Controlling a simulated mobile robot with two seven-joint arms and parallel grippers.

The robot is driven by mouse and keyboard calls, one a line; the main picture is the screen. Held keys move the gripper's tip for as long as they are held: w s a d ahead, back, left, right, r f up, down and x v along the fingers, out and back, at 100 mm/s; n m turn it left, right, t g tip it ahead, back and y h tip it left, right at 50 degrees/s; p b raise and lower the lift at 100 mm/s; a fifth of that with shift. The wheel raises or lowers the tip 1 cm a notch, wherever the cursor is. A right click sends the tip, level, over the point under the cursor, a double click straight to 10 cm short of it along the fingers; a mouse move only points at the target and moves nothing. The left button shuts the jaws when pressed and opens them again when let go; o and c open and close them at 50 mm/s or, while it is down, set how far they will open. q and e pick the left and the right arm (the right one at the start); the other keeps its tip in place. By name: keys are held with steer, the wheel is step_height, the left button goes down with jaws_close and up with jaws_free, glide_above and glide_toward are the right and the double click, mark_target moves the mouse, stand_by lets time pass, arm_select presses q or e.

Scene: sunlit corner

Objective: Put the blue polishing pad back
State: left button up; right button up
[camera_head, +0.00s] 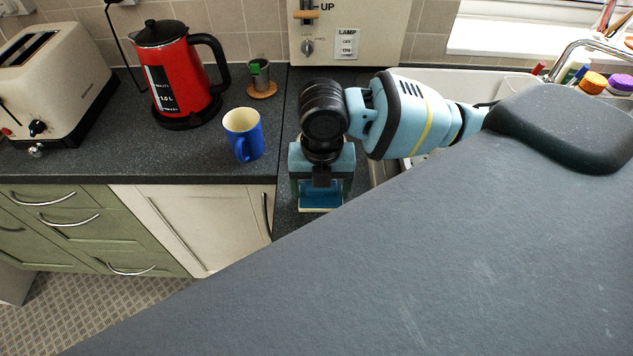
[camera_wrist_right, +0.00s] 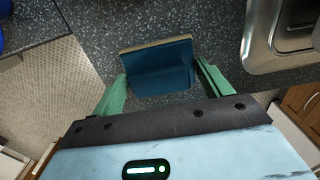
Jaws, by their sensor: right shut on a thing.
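The blue polishing pad (camera_wrist_right: 160,68) has a flat blue face and a pale edge along one side. It sits between the green fingers of my right gripper (camera_wrist_right: 163,88), which is shut on it. In the head view the pad (camera_head: 320,196) shows below the wrist, in the right gripper (camera_head: 321,203), over the dark counter near its front edge. I cannot tell whether the pad touches the counter. My left gripper is not in view.
A blue mug (camera_head: 243,134) stands left of the right gripper, with a red kettle (camera_head: 180,78) and a toaster (camera_head: 50,82) farther left. A cup on a cork coaster (camera_head: 262,91) is behind. A metal sink (camera_wrist_right: 290,35) lies to the right.

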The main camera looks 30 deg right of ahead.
steer(key=shift+s+d+r, duration=0.1)
steer(key=shift+s, duration=0.1)
steer(key=o, duration=0.9)
steer(key=shift+w, duration=0.2)
steer(key=shift+s, duration=0.1)
step_height(320, 180, up, 12)
